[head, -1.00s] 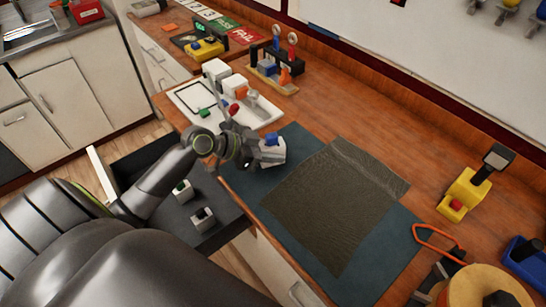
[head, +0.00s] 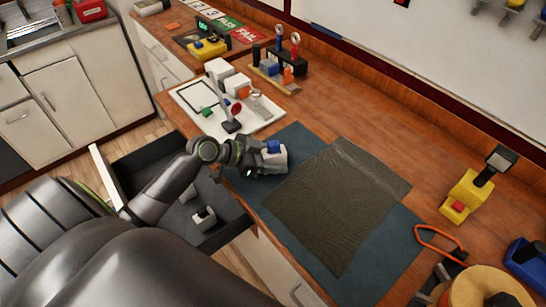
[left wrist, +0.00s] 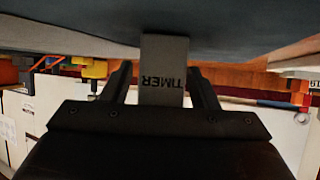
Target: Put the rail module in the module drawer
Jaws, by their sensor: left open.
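The rail module (head: 273,157), a pale block with a blue top, stands on the blue mat near the bench's front edge. In the left wrist view the module (left wrist: 163,72) shows a "TIMER" label, upside down, between the fingers. My left gripper (left wrist: 163,88) is open, with a finger on each side of the module; whether they touch it is unclear. In the head view my left gripper (head: 252,160) is low, at the module's left side. The module drawer (head: 180,218) is pulled out below the bench and holds pale modules, one partly hidden by my arm. My right gripper is out of view.
A dark textured sheet (head: 338,200) covers much of the mat to the module's right. A white tray (head: 262,121) with a dark upright stand (head: 228,115) is behind my gripper. A yellow device (head: 466,195) and an orange-framed tool (head: 440,240) lie at right.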

